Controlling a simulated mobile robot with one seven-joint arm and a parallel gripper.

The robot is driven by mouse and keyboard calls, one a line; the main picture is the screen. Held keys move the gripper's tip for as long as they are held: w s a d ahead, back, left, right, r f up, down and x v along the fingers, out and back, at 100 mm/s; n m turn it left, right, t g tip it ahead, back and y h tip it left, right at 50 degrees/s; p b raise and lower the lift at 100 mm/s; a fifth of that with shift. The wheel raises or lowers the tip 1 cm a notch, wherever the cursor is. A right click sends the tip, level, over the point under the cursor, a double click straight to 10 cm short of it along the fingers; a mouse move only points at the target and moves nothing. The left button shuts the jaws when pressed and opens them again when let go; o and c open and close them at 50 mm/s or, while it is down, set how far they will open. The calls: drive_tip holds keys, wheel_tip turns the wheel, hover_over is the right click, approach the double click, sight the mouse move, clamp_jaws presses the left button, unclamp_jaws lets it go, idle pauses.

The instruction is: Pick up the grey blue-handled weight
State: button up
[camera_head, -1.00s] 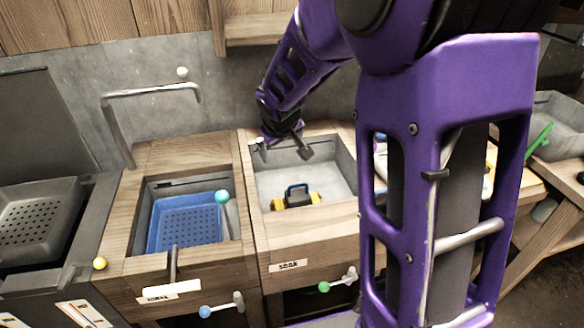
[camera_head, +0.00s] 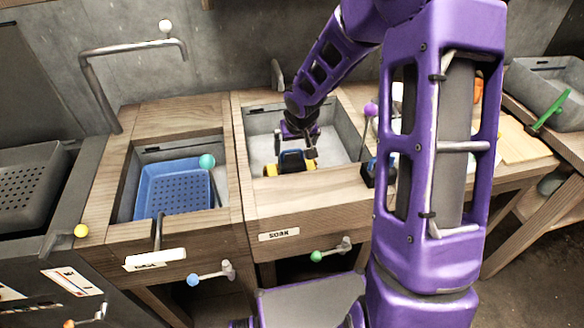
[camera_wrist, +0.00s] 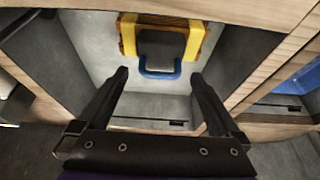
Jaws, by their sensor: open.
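The grey weight with a blue handle (camera_wrist: 160,48) sits in the basin of the sink labelled SOAK, on or between yellow parts. In the head view the weight (camera_head: 291,160) is partly hidden by my gripper. My gripper (camera_wrist: 160,78) is open and empty, reaching down into the basin. In the wrist view its two fingers are spread, one to each side of the handle's line, with the weight beyond the fingertips. I cannot tell whether anything touches. The gripper also shows in the head view (camera_head: 300,140).
The SOAK basin's wooden front rim (camera_head: 300,200) is close to my gripper. A blue perforated basket (camera_head: 175,195) sits in the left sink, under a bent pipe (camera_head: 135,48). A purple-knobbed lever (camera_head: 370,109) stands at the right rim. A green-handled tool (camera_head: 550,112) lies far right.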

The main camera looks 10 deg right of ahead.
sight(292, 160)
drive_tip(key=x, duration=0.3)
drive_tip(key=b+x, duration=0.2)
drive_tip(key=x, duration=0.2)
drive_tip(key=shift+s+f, duration=0.1)
drive_tip(key=shift+f, duration=0.15)
drive_tip(key=shift+w+f, duration=0.25)
drive_tip(key=shift+f, duration=0.2)
drive_tip(key=shift+r, duration=0.1)
clamp_jaws()
